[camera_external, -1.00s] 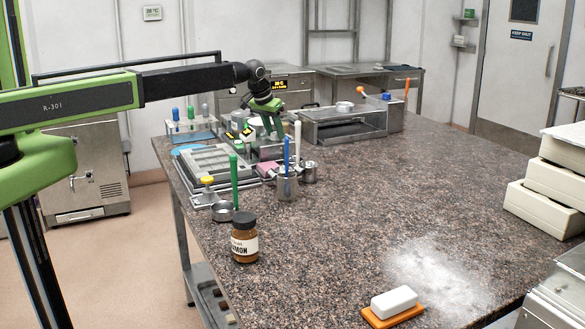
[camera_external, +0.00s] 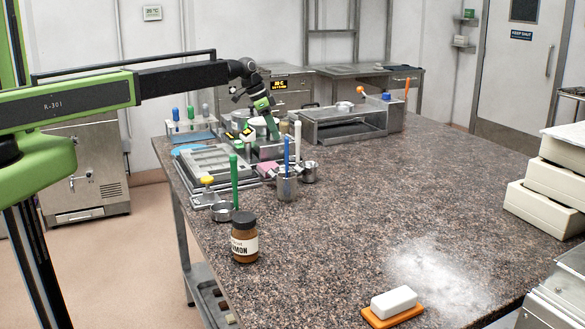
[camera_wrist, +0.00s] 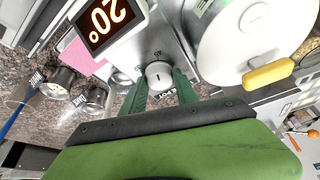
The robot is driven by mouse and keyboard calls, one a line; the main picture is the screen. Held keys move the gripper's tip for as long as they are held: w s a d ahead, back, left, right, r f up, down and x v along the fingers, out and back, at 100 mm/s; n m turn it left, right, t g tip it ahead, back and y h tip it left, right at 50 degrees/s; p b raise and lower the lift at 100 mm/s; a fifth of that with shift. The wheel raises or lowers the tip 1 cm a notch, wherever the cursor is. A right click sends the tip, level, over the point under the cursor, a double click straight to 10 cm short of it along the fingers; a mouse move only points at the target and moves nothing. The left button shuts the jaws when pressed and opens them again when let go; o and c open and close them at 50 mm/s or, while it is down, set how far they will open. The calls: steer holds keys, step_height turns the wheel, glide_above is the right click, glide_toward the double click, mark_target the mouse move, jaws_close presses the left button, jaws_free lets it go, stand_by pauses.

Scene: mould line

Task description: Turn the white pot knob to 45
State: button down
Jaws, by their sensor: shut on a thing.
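The white pot knob (camera_wrist: 158,72) sits on a grey panel in the middle of the wrist view. The green fingers of my gripper (camera_wrist: 160,82) stand on both sides of it and are shut on it. A dark display (camera_wrist: 103,22) beside it shows 20° in orange. A label reading "POT", partly covered, is just below the knob. A large white lidded pot (camera_wrist: 250,35) with a yellow handle is to the right. In the external view my gripper (camera_external: 272,130) points down at the heating unit; the knob is too small to make out there.
Small metal cups (camera_wrist: 62,82) and a pink block stand close by. In the external view a cup with a blue stick (camera_external: 286,186), a green stick and a brown jar (camera_external: 244,243) stand nearer. The middle of the granite table is clear.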

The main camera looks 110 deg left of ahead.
steer(key=shift+m, duration=0.3)
steer(key=c, duration=1)
jaws_free()
steer(key=shift+o, duration=0.2)
steer(key=shift+r, duration=0.1)
steer(key=p+v, duration=1.6)
steer(key=v, duration=0.1)
steer(key=shift+a, duration=0.2)
steer(key=shift+r, duration=0.1)
